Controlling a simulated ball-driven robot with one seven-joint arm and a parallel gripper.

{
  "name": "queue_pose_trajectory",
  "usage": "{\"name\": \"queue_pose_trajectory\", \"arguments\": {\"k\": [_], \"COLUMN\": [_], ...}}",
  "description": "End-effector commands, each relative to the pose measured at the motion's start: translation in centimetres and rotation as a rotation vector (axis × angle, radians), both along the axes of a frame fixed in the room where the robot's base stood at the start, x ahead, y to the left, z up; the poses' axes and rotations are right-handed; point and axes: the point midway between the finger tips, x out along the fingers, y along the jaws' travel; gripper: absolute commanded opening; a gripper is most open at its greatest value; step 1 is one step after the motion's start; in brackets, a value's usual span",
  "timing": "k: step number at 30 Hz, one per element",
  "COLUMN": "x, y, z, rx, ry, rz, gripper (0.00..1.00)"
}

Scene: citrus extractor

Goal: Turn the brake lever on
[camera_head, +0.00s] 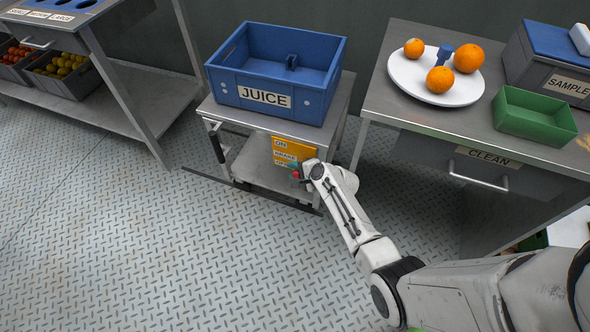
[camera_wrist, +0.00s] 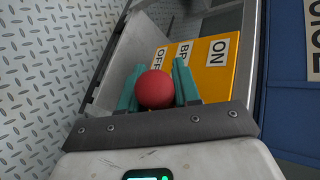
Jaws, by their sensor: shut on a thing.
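The brake lever's red ball knob (camera_wrist: 155,89) sits between the teal fingers of my gripper (camera_wrist: 157,88) in the wrist view. My gripper is shut on the knob. Behind it is the yellow brake plate (camera_wrist: 210,68) with white labels ON, BRAKE and OFF; the knob appears nearest the OFF label. In the head view the plate (camera_head: 293,151) is on the front of the steel cart (camera_head: 338,108), with my gripper (camera_head: 298,174) at its lower right. The lever's shaft is hidden.
A blue JUICE crate (camera_head: 235,94) stands on the cart. To the right, a steel table (camera_head: 390,105) holds a white plate (camera_head: 405,80) with oranges and a green tray (camera_head: 535,117). A steel shelf (camera_head: 120,103) stands at left. The floor in front of the cart is clear.

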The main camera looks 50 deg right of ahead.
Motion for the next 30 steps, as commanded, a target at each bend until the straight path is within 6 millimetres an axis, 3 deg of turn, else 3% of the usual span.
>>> {"name": "queue_pose_trajectory", "arguments": {"k": [9,10,16,25,30], "x": [0.0,0.0,0.0,-0.2,-1.9], "y": [0.0,0.0,0.0,0.0,0.1], "z": [0.0,0.0,0.0,0.2,1.4], "rx": [0.002,0.002,0.001,0.001,0.001], "ry": [0.001,0.001,0.0,0.001,0.0], "rz": [-0.001,-0.001,-0.001,0.0,-0.002], "gripper": [0.0,0.33,0.52,0.53,0.53]}}
